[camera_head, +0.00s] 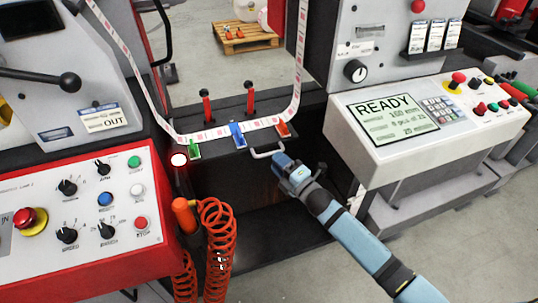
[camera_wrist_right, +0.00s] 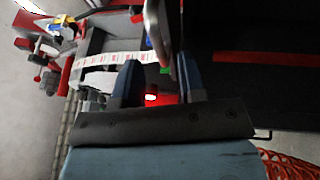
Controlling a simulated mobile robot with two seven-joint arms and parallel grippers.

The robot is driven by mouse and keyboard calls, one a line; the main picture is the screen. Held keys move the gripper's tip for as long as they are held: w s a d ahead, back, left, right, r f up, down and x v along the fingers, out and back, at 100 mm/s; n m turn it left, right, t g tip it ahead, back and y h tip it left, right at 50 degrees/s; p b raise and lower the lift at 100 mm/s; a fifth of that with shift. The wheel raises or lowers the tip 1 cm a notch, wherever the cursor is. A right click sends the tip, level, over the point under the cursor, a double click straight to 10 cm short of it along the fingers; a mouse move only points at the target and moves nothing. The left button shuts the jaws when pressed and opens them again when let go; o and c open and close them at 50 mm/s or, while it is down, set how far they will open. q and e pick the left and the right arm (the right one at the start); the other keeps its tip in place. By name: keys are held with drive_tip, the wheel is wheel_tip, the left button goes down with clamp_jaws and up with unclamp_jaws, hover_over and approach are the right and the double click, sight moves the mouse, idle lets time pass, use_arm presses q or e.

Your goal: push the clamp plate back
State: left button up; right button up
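My right gripper (camera_head: 279,160) is right at this handle, coming from the lower right. In the right wrist view, the two blue fingers (camera_wrist_right: 158,62) stand apart, and the metal handle (camera_wrist_right: 156,30) reaches down between their tips. Whether a finger touches it I cannot tell. My left gripper is out of view.
The label strip (camera_head: 222,132) crosses the plate, with green (camera_head: 194,150), blue (camera_head: 238,135) and orange (camera_head: 283,129) pieces along it. A lit red lamp (camera_head: 179,160), an orange coiled hose (camera_head: 217,240) and a red control panel (camera_head: 80,215) stand left. The READY console (camera_head: 408,120) stands right.

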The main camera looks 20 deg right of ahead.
sight(269, 154)
drive_tip(key=shift+x, duration=2.2)
drive_tip(key=shift+c, duration=0.2)
clamp_jaws()
